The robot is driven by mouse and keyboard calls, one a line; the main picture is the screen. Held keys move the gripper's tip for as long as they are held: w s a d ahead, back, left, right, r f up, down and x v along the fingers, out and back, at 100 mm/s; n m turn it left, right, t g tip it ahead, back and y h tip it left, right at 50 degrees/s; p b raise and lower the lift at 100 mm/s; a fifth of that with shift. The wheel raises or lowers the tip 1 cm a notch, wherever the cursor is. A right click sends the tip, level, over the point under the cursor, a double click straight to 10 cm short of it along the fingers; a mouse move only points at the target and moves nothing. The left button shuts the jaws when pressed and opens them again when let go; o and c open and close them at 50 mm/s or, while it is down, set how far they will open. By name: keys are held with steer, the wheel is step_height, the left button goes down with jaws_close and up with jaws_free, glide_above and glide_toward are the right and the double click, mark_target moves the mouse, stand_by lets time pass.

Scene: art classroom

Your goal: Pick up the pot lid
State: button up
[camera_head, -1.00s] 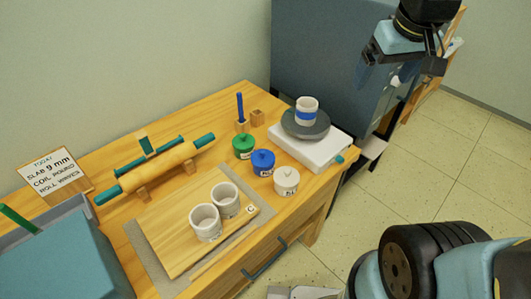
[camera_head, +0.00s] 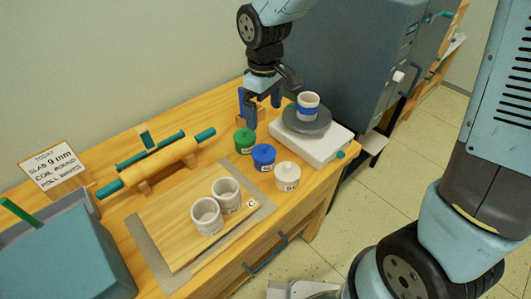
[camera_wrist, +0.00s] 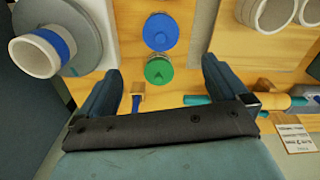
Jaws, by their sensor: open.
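Three small lidded pots stand in a row on the wooden table: green (camera_head: 244,141), blue (camera_head: 264,157) and white (camera_head: 287,176). Each has a knobbed lid; I cannot tell which lid the task names. My gripper (camera_head: 264,114) is open and empty, just behind and above the green pot. In the wrist view, the green pot's lid (camera_wrist: 159,70) shows between the open fingertips, with the blue pot's lid (camera_wrist: 161,32) beyond it. The white pot is not clearly seen there.
A blue-banded cup (camera_head: 308,105) stands on a grey wheel (camera_head: 298,123) over a white base (camera_head: 318,149), right of the pots. Two white cups stand on a board (camera_head: 178,222) in front. A rolling pin (camera_head: 160,165) lies at left.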

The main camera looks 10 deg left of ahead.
mark_target(264, 146)
step_height(264, 146, down, 14)
steer(key=shift+a+r, duration=0.1)
stand_by(0.7)
steer(key=c, duration=1.1)
